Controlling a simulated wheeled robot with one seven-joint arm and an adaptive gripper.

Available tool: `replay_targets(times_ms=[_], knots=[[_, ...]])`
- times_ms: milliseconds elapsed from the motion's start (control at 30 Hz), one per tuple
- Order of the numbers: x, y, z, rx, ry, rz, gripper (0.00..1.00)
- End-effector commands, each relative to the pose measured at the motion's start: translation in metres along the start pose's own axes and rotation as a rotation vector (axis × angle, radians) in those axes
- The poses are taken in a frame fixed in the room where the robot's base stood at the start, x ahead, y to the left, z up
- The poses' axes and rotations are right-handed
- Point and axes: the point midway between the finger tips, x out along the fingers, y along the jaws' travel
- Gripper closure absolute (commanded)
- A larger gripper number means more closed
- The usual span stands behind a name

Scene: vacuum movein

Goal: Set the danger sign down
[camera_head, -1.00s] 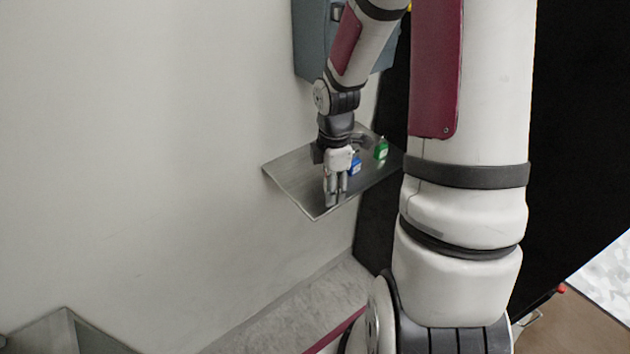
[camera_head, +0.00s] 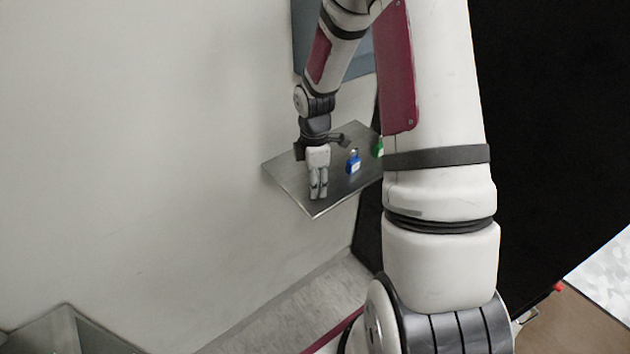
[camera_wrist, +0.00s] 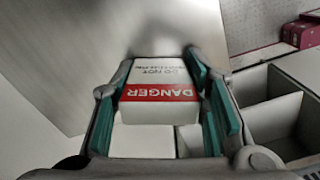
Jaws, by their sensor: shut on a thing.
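The danger sign (camera_wrist: 158,92) is a white tag with a red DANGER band, its lettering upside down in the wrist view. My gripper (camera_wrist: 155,75) is shut on it, with the teal finger pads on either side. In the head view my gripper (camera_head: 318,194) points down over the left part of the metal shelf (camera_head: 290,180). I cannot make out the sign there, and cannot tell whether it touches the shelf.
A blue padlock (camera_head: 353,163) stands on the shelf right of my gripper. A green padlock (camera_head: 379,148) is partly hidden behind my arm. A grey-blue cabinet (camera_head: 345,60) hangs above, and a plain wall is at left. White compartments (camera_wrist: 268,117) show at right in the wrist view.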

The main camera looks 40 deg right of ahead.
Motion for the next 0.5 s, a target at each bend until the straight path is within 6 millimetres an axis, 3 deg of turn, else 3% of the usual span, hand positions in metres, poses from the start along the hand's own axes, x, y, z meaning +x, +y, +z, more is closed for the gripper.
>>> replay_targets(times_ms=[100,133,200,500], knots=[[0.0028,-0.0002,0.0,0.0,0.0,-0.001,0.78],[0.0031,-0.0002,0.0001,0.0,0.0,-0.001,0.57],[0.0026,-0.0001,0.0001,0.0,0.0,0.0,0.41],[0.0024,-0.0002,0.0001,0.0,0.0,0.0,0.39]])
